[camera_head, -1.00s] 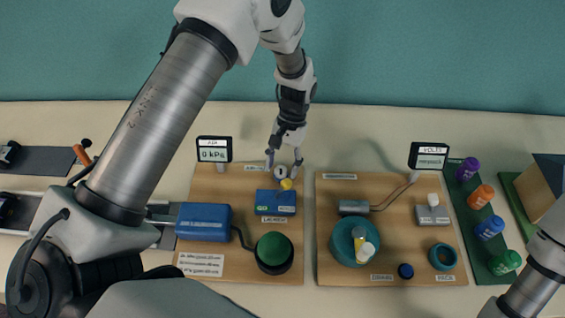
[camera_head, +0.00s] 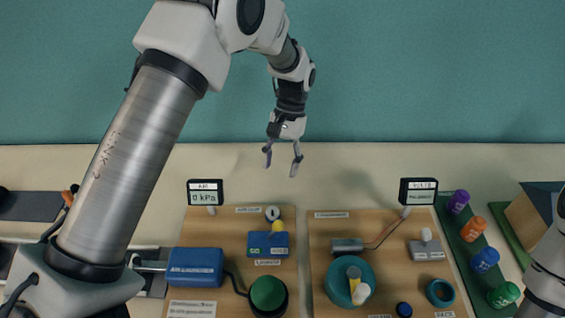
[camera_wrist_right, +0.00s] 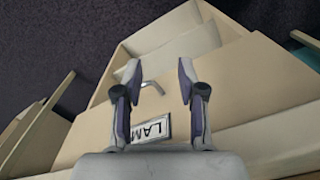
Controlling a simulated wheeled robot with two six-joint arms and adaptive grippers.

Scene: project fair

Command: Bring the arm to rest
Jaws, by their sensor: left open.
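My left arm (camera_head: 135,155) comes in from the left and reaches over the table. My left gripper (camera_head: 281,168) is open and empty, with its fingers pointing down. It is behind the blue box with a yellow knob and a grey round piece (camera_head: 268,244), clear of it. My right gripper (camera_wrist_right: 158,72) is open in the right wrist view, with nothing visible between its fingers. A pale wooden box (camera_wrist_right: 215,95) with a label beginning "LAM" is beyond it. In the head view only part of my right arm shows at the right edge; its gripper is out of view.
The back strip of table is clear.

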